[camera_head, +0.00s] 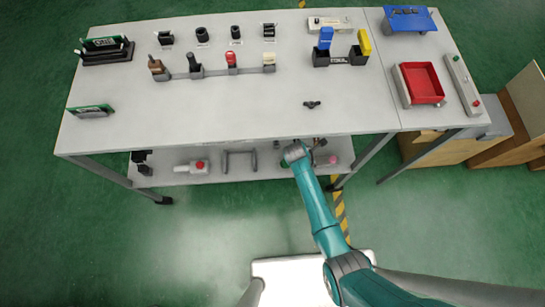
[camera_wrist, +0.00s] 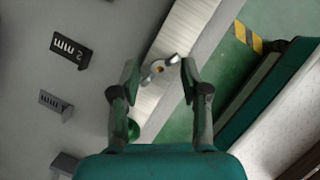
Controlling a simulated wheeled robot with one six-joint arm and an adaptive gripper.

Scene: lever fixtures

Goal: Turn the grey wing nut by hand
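The grey wing nut (camera_wrist: 159,67) shows in the wrist view, with two wings and a brass-coloured centre. It stands over a pale ribbed strip. My gripper (camera_wrist: 160,76) is open, with one finger on each side of the wing nut in the picture. Gaps show between the fingertips and the wings; how far ahead of the tips the nut lies I cannot tell. In the head view my arm reaches to the lower shelf under the table's front edge, and my gripper is mostly hidden there. A small dark winged piece (camera_head: 312,104) lies on the tabletop.
The tabletop (camera_head: 230,115) is above the lower shelf (camera_head: 222,176), which holds a red-button box (camera_head: 198,166) and a grey handle (camera_head: 240,160). A green knob (camera_wrist: 133,129) is close to the left finger. Dark label blocks (camera_wrist: 70,53) are at left in the wrist view.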

